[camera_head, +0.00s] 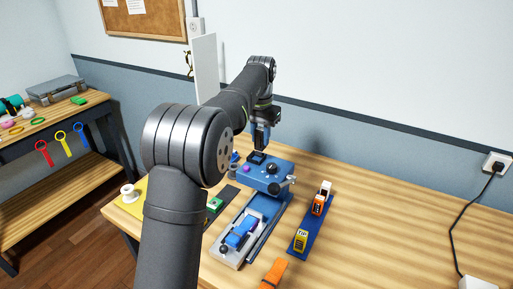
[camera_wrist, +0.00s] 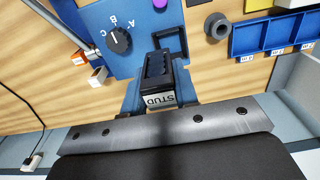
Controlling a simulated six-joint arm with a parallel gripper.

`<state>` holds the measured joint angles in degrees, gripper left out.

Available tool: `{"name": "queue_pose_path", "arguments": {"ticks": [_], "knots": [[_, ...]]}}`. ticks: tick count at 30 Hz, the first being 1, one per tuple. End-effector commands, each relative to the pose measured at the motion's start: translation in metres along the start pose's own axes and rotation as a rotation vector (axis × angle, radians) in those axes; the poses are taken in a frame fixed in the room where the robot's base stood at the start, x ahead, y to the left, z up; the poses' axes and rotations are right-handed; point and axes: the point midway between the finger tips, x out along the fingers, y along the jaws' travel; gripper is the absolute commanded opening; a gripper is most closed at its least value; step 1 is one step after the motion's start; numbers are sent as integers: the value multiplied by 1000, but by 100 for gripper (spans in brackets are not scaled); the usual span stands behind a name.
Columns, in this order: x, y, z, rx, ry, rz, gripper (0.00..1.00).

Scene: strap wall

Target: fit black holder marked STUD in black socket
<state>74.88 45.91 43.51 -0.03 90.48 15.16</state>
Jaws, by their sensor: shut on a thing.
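The black holder marked STUD (camera_wrist: 158,70) is between the fingers of my gripper (camera_wrist: 160,108) in the wrist view. Its pale label reads upside down there. My gripper is shut on it. The black socket (camera_wrist: 177,37) is on the blue panel just beyond the holder, partly hidden by it. In the head view the socket (camera_head: 256,158) is at the back left of the blue panel unit, and my gripper (camera_head: 261,146) points down just above it. I cannot tell whether the holder touches the socket.
The blue panel unit (camera_head: 266,179) carries a black A-B-C knob (camera_wrist: 118,40) and a purple button (camera_wrist: 160,3). A blue strip (camera_head: 310,225) with orange, yellow and white holders lies to the right. A blue compartment tray (camera_wrist: 262,38) and grey ring (camera_wrist: 217,25) are nearby.

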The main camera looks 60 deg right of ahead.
Motion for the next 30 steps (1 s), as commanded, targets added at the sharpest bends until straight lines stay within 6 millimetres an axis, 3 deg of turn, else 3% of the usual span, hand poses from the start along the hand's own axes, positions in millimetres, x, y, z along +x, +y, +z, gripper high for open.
{"name": "queue_pose_path", "arguments": {"ticks": [3,8,15,27,28,30], "knots": [[8,-13,-3,-1,1,0,2],[15,-17,-4,1,1,0,2],[48,-16,-4,0,-1,0,2],[54,-16,-4,0,2,0,2],[54,-16,-4,0,2,0,33],[53,-16,-4,0,2,0,47]]}}
